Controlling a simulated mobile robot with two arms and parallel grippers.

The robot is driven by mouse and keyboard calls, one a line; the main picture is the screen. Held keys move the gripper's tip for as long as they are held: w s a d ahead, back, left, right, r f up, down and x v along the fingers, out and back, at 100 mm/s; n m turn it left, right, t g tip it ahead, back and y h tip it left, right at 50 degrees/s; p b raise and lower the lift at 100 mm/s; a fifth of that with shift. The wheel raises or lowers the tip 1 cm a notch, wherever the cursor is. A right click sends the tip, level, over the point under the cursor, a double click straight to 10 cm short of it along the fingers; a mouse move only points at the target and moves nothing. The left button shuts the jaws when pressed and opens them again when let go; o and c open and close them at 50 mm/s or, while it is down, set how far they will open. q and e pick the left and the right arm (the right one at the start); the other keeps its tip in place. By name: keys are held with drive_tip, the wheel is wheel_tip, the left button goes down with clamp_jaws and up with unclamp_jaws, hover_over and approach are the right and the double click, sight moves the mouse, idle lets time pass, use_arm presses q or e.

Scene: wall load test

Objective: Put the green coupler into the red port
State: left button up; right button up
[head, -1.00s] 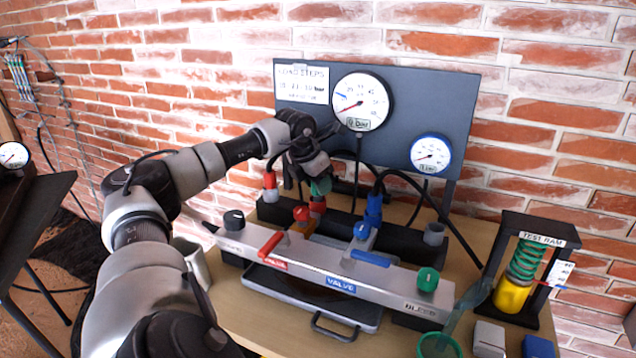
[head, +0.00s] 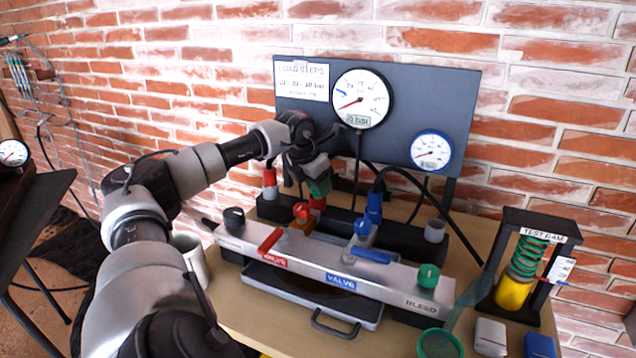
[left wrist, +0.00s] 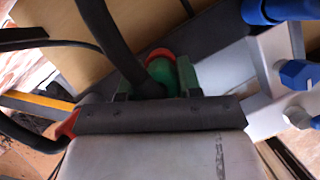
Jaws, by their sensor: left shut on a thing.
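The green coupler (head: 320,187) is held by my left gripper (head: 313,172), low in front of the dark panel. In the left wrist view the green coupler (left wrist: 161,73) sits between the two fingers, with a black hose running over it. The red port (head: 318,203) is directly below the coupler in the head view. In the left wrist view a red rim (left wrist: 160,53) shows around the coupler's far edge. The coupler looks upright and in line with the port. I cannot tell how deep it sits. My right gripper is out of view.
A red coupler (head: 269,178) stands left of the gripper; a blue coupler (head: 374,207) with a hose stands right. In front are a red lever (head: 270,241), a blue lever (head: 371,256) and a green knob (head: 428,277). A test ram (head: 522,265) stands at right.

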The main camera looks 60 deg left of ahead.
use_arm(q)
drive_tip(key=shift+f, duration=0.25)
idle(0.3)
drive_tip(key=o, duration=1.5)
